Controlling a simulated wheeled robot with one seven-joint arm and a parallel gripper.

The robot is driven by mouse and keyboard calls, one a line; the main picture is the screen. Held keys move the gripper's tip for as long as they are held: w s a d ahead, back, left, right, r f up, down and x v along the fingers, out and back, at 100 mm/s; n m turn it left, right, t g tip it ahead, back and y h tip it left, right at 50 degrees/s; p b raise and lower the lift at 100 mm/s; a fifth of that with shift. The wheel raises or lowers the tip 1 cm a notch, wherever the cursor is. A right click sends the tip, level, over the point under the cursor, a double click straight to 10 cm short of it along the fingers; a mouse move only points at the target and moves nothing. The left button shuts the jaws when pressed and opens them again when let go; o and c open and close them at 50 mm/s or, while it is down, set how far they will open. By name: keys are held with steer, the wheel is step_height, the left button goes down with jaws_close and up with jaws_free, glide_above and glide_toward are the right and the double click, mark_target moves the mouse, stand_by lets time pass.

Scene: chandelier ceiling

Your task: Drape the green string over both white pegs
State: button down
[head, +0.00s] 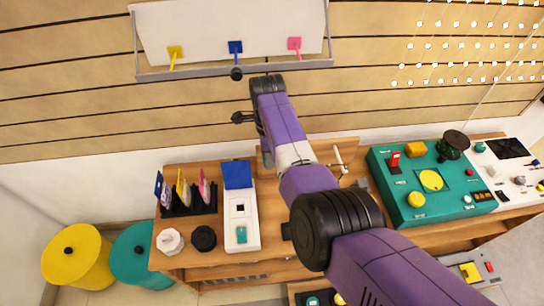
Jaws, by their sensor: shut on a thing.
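One white peg (340,158) shows upright on a wooden stand at the back of the bench, just right of my arm. I cannot make out the second white peg; my arm covers that area. My gripper (266,150) points down at the back of the bench, left of the visible peg, and is largely hidden by my wrist. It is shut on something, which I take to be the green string. The string itself is too hidden or too small to trace. I see no string over the visible peg.
A teal control box (432,180) with knobs stands right of my arm. A white device (241,222) with a blue flap and a black rack (187,203) of coloured cards stand left. A wall shelf (235,74) is above. Yellow (78,262) and teal (137,254) bins stand left.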

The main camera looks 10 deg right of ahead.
stand_by(0.3)
steer(key=s+a+f, duration=0.3)
steer(key=s+f, duration=0.1)
steer(key=f, duration=0.3)
steer(key=shift+f+b, duration=0.25)
steer(key=shift+b, duration=0.05)
steer(key=shift+s+r, duration=0.1)
stand_by(0.8)
